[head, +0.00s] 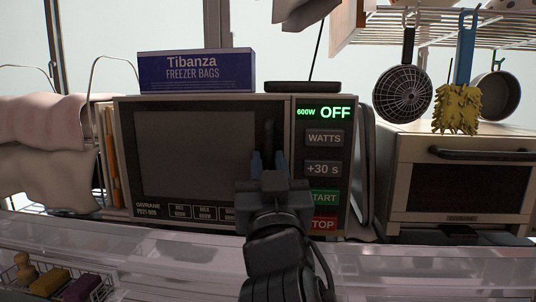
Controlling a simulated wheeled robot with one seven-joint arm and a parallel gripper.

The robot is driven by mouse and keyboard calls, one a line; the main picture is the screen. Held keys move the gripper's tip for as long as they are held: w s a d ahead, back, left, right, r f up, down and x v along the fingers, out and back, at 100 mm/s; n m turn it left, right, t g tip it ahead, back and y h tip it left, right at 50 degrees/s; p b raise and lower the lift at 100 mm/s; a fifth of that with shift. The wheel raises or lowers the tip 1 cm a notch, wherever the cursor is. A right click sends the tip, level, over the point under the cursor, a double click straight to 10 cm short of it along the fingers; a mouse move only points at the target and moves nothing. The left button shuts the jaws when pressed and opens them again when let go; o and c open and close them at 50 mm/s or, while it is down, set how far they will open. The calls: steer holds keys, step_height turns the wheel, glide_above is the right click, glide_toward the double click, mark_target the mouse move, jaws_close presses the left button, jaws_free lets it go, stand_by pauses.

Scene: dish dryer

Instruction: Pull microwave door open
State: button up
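The microwave (122,120) stands facing me with its door (195,150) shut. The door has a dark window and a dark upright handle (270,130) at its right edge. My gripper (270,158) is in front of the handle, with its two fingertips apart, one on each side of the handle's line. My gripper and wrist hide the handle's lower part. I cannot tell whether the fingers touch it. The control panel (322,152) right of the handle shows a green OFF.
A blue freezer bags box (195,71) and a flat dark object (303,87) lie on the microwave. A toaster oven (460,180) stands at the right, under a rack (430,18) with hanging pans. A clear ledge (150,250) runs in front, with a basket of sponges (50,280) at lower left.

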steer(key=shift+w+r, duration=0.25)
steer(key=shift+w, duration=0.3)
jaws_close()
